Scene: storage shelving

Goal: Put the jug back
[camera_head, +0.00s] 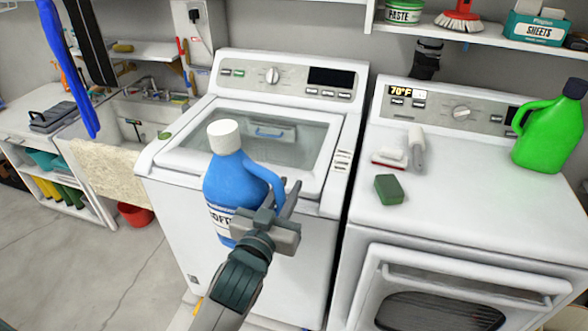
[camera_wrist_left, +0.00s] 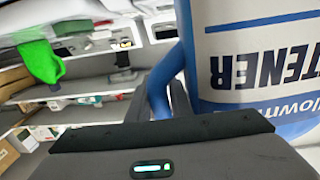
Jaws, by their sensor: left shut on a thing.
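A blue jug (camera_head: 235,180) with a white cap and a white label stands upright in the air in front of the left washer. My left gripper (camera_head: 284,200) is shut on its handle at the jug's right side. In the left wrist view the jug's label (camera_wrist_left: 255,65) shows upside down, with the blue handle (camera_wrist_left: 160,85) between my fingers. A green jug (camera_head: 550,130) stands at the back right on the right machine. It also shows in the left wrist view (camera_wrist_left: 42,60). My right gripper is in neither view.
The left washer (camera_head: 175,200) has a glass lid (camera_head: 265,140). On the right machine (camera_head: 470,205) lie a green sponge (camera_head: 389,189) and brushes (camera_head: 405,152). A wall shelf (camera_head: 480,38) above holds a paste tub, a red brush and a sheets box. A sink (camera_head: 140,115) is at left.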

